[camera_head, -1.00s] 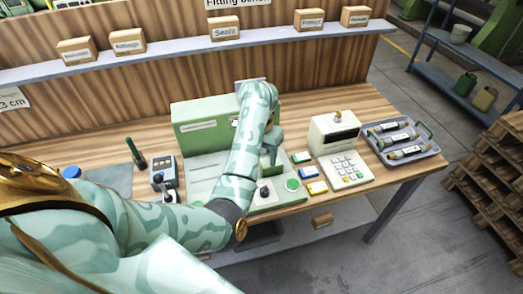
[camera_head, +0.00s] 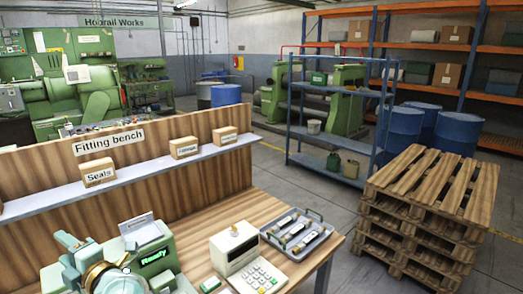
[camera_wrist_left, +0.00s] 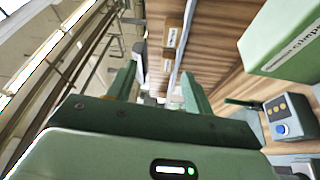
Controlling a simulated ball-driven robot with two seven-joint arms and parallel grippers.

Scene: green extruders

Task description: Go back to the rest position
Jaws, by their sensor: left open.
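My left gripper (camera_head: 64,253) is low at the left of the head view, beside the green machine (camera_head: 170,245) whose small display reads "Ready". The left wrist view shows the same gripper (camera_wrist_left: 157,78) with its two green fingers well apart and nothing between them. A green box-shaped unit (camera_wrist_left: 285,45) is to the right of the fingers there, apart from them. My right gripper does not show in either view.
The bench (camera_head: 190,228) carries a white keypad unit (camera_head: 233,250) and a grey tray (camera_head: 318,236) holding several cylinders. A shelf (camera_head: 140,172) with small boxes runs along the backboard. Stacked pallets (camera_head: 425,200) and a blue rack (camera_head: 325,165) stand beyond, with open floor between.

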